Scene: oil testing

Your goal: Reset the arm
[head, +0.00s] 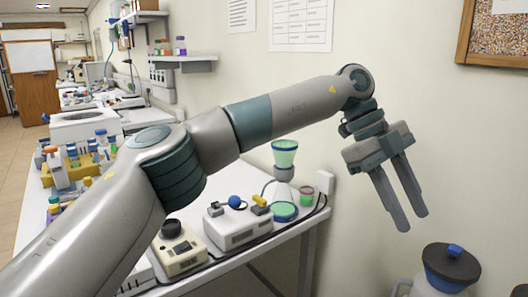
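My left arm (290,105) reaches in from the left across the view, raised above the bench, with its elbow high and its forearm stretched to the right. My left gripper (413,222) hangs down from the wrist in front of the bare wall, past the right end of the bench. Its two grey fingers are parallel with a gap between them, and nothing is held. It touches nothing that I can see. My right arm and gripper are not in view.
A white bench (225,185) carries a white device with a blue knob (237,228), a beige device (178,250), a green-topped funnel (285,158) and a yellow rack (70,170) of bottles. A dark-lidded container (450,267) stands lower right. A shelf (185,60) is on the wall.

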